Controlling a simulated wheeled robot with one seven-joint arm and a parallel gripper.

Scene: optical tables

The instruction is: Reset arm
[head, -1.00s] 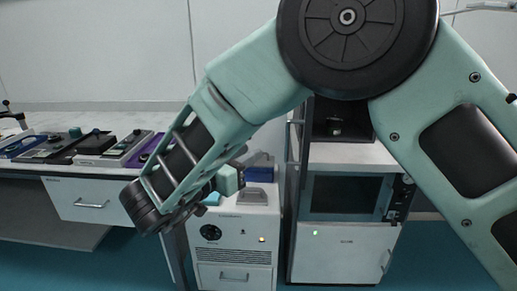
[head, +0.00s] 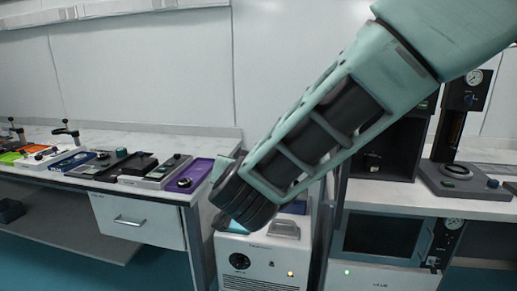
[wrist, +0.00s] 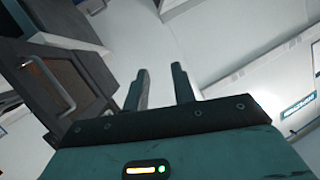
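My gripper (wrist: 160,68) shows in the wrist view with its two dark fingers apart and nothing between them. A pale wall or panel lies beyond the fingertips. In the head view my green arm comes in from the upper right and slants down to the left. Its dark round joint hangs in front of the floor cabinet.
A bench (head: 190,192) at left carries several coloured trays, including a purple tray (head: 188,178). A white floor cabinet (head: 262,268) stands beside it. At right, a bench holds a dark press with a gauge (head: 457,172). The wrist view shows a brown cabinet door (wrist: 50,78).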

